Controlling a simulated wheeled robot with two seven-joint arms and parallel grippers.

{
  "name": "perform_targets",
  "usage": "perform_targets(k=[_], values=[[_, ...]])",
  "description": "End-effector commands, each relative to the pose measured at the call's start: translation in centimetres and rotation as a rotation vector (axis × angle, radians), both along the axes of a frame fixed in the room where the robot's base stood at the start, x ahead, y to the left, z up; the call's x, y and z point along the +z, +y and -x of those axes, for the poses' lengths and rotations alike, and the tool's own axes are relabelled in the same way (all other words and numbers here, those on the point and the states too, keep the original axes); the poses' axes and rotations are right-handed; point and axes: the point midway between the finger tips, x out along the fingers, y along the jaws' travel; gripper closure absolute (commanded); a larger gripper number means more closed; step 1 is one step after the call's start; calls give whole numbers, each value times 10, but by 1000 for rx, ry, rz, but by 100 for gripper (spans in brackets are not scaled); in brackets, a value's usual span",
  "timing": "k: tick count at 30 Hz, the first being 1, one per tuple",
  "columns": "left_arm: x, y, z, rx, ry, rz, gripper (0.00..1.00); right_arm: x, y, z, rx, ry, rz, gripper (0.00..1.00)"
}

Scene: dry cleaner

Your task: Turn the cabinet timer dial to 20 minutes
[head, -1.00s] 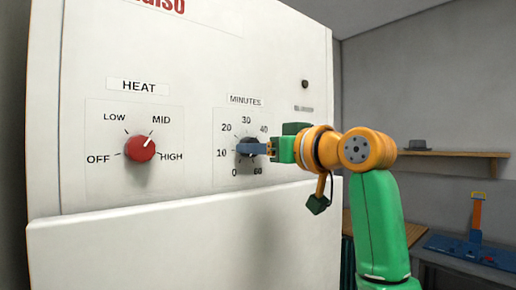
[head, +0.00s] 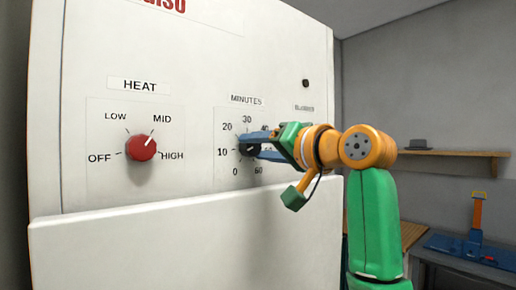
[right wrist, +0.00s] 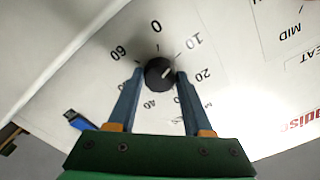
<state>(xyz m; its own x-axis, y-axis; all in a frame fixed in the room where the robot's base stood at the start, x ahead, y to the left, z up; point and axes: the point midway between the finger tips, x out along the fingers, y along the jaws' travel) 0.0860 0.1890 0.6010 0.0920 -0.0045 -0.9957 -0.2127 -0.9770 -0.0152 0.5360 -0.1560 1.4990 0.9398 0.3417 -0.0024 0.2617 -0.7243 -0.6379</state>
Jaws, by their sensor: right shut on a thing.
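The black timer dial (head: 249,148) is on the white cabinet front under the MINUTES label, ringed by printed numbers. My right gripper (head: 256,145) reaches it from the right, one finger above and one below. In the right wrist view, the fingers of my right gripper (right wrist: 157,77) lie on either side of the timer dial (right wrist: 158,73), shut on it. The dial's pale pointer mark (right wrist: 167,72) points between the printed 10 and 20. In the head view the fingers hide the mark and part of the number ring. My left gripper is out of view.
A red HEAT knob (head: 141,147) is left of the timer dial, its mark toward MID. A small dark round spot (head: 305,83) is at the cabinet's upper right. A wall shelf (head: 455,153) and a blue object (head: 470,250) on a table are at the right.

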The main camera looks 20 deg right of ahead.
Motion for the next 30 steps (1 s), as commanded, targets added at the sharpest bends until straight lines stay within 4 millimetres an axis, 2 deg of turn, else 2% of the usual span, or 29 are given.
perform_targets(k=[21,30], values=[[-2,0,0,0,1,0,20,3,-1,1,-1,221,-634,100],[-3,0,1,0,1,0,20,2,-1,1,0,299,-842,100]])
